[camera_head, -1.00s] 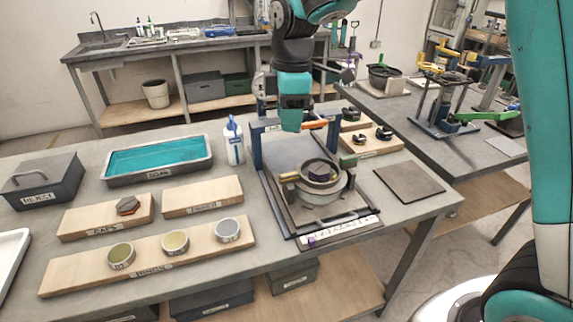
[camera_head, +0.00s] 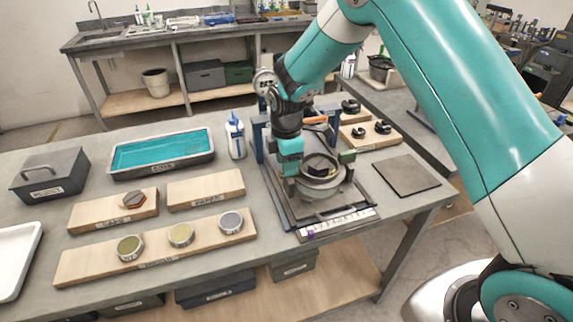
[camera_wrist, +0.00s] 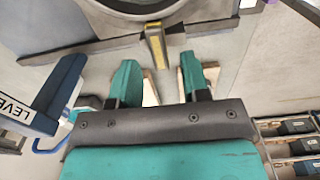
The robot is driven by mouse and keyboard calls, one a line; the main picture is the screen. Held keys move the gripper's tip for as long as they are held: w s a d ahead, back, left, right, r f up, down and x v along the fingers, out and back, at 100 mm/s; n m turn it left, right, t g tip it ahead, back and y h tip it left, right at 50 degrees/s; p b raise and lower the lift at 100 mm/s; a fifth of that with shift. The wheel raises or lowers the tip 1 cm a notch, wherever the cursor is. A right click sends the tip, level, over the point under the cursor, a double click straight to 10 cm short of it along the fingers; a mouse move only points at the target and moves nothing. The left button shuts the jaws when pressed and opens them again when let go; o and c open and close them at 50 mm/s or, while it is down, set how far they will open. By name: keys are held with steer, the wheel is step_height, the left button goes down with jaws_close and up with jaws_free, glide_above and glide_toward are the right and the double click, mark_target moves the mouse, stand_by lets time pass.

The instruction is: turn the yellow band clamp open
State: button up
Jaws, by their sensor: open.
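The yellow band clamp shows in the wrist view as a short yellow lever (camera_wrist: 156,43) sticking out from the rim of a round grey vessel (camera_wrist: 125,8). In the head view the vessel (camera_head: 322,190) stands in the frame on the bench, and my gripper hides the clamp's lever. My gripper (camera_head: 289,178) is lowered at the vessel's left side. In the wrist view its teal fingers (camera_wrist: 160,76) are apart and empty. The lever lies just beyond the fingertips, roughly in line with the gap between them. I see no contact.
A blue post (camera_wrist: 52,95) stands left of my fingers in the wrist view. A soak tray (camera_head: 162,153), a white bottle (camera_head: 235,137) and wooden boards with small round pots (camera_head: 181,234) lie to the left. A flat dark plate (camera_head: 407,175) lies right of the frame.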

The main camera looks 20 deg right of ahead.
steer(key=shift+f, duration=1.15)
jaws_close()
